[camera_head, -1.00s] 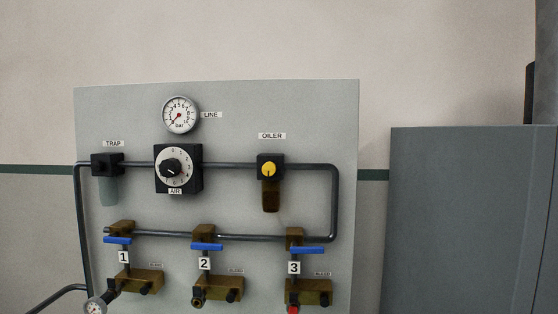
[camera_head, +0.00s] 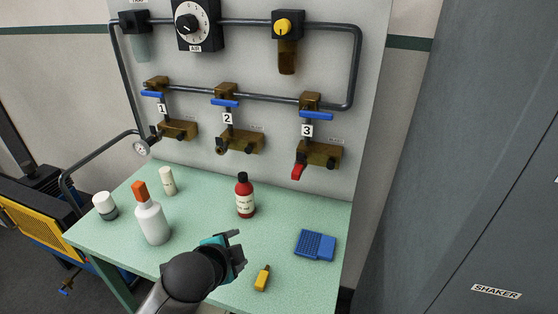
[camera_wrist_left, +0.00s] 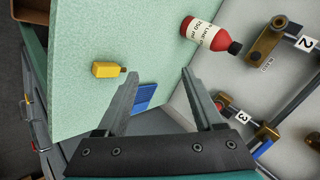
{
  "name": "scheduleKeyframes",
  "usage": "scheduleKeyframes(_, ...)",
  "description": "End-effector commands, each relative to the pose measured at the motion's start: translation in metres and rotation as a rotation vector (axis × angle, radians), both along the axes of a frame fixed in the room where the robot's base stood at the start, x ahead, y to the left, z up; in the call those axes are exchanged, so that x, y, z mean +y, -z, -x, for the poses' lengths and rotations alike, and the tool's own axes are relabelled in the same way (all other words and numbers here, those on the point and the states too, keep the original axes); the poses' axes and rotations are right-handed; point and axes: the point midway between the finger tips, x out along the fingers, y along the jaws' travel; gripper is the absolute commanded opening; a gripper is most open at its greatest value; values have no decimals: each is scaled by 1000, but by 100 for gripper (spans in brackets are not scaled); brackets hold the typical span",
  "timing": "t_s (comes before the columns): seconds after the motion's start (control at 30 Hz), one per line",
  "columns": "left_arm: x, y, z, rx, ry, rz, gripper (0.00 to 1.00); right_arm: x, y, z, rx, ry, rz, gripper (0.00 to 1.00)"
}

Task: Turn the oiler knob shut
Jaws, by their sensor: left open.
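The oiler knob (camera_head: 283,27) is the yellow round knob on a black block at the upper right of the wall panel in the head view. A dark amber bowl (camera_head: 287,57) hangs below it. The knob is not visible in the left wrist view. My left gripper (camera_head: 238,246) is over the green table, well below the knob and apart from it. In the left wrist view its two fingers (camera_wrist_left: 160,80) are spread with nothing between them. My right gripper is in neither view.
Blue-handled valves (camera_head: 316,115) line the panel. A grey cabinet (camera_head: 470,150) stands right.

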Motion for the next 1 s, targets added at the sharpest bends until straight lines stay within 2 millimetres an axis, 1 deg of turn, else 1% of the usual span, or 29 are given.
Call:
scheduleKeyframes(0.03,-5,-29,-18,-80,83,-75,69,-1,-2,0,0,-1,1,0)
scheduleKeyframes(0.07,-9,-43,-26,-123,134,-124,69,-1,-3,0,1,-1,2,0)
scheduleKeyframes(0.1,-13,-62,-36,-180,199,-192,69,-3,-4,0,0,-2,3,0)
scheduleKeyframes(0.17,-19,-90,-49,-263,291,-299,69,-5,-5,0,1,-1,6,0)
scheduleKeyframes(0.2,-23,-109,-57,-319,348,-373,69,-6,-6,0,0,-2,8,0)
scheduleKeyframes(0.23,-26,-123,-63,-359,389,-431,69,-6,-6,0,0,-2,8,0)
scheduleKeyframes(0.27,-28,-136,-68,-399,428,-488,69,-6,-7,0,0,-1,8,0)
scheduleKeyframes(0.3,-31,-155,-73,-450,479,-569,69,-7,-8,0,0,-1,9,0)
scheduleKeyframes(0.37,-35,-181,-81,-525,548,-694,69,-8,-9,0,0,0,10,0)
scheduleKeyframes(0.4,-38,-199,-85,-573,592,-780,69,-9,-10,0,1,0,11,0)
scheduleKeyframes(0.47,-41,-225,-90,-642,651,-913,69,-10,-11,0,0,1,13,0)
scheduleKeyframes(0.5,-42,-242,-93,-684,686,-1004,69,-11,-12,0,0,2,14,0)
scheduleKeyframes(0.57,-44,-267,-96,-743,734,-1145,69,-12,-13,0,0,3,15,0)
scheduleKeyframes(0.6,-45,-284,-97,-778,762,-1239,69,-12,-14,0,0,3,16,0)
scheduleKeyframes(0.7,-45,-322,-99,-853,819,-1475,69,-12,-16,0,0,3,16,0)
scheduleKeyframes(0.8,-44,-353,-99,-899,856,-1686,69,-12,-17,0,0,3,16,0)
scheduleKeyframes(0.9,-42,-374,-98,-921,877,-1845,69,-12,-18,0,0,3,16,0)
scheduleKeyframes(1.0,-41,-387,-97,-931,887,-1942,69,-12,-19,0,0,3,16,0)
